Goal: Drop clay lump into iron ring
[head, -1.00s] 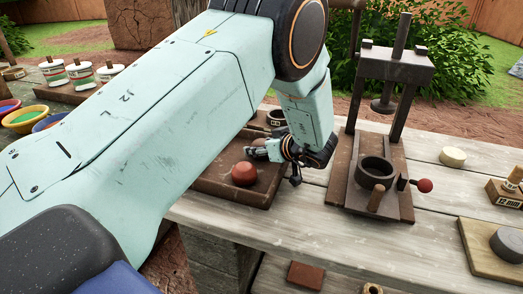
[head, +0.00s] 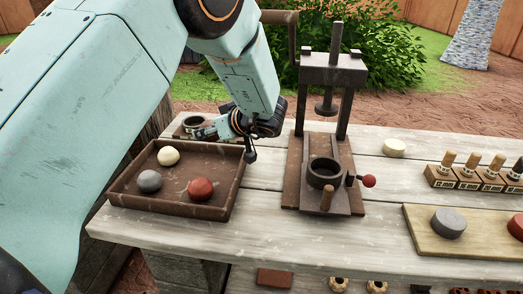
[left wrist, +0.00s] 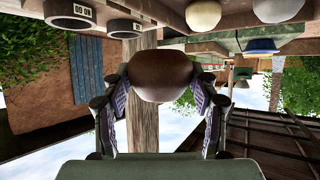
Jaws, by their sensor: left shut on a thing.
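My left gripper (head: 197,131) is above the back right part of the brown tray (head: 225,203). In the left wrist view my left gripper (left wrist: 160,95) is shut on a rounded brown clay lump (left wrist: 160,75). I cannot make out this lump in the head view. The tray holds a cream lump (head: 168,156), a grey lump (head: 150,181) and a red lump (head: 201,189). A dark iron ring (head: 325,172) sits on the press base, right of the tray and apart from my gripper. My right gripper is not in view.
The press frame (head: 333,75) rises behind the ring, and a red-knobbed handle (head: 368,181) sticks out beside it. A stamp rack (head: 462,178) and a board (head: 430,240) are at the right. Bare planks separate tray and press.

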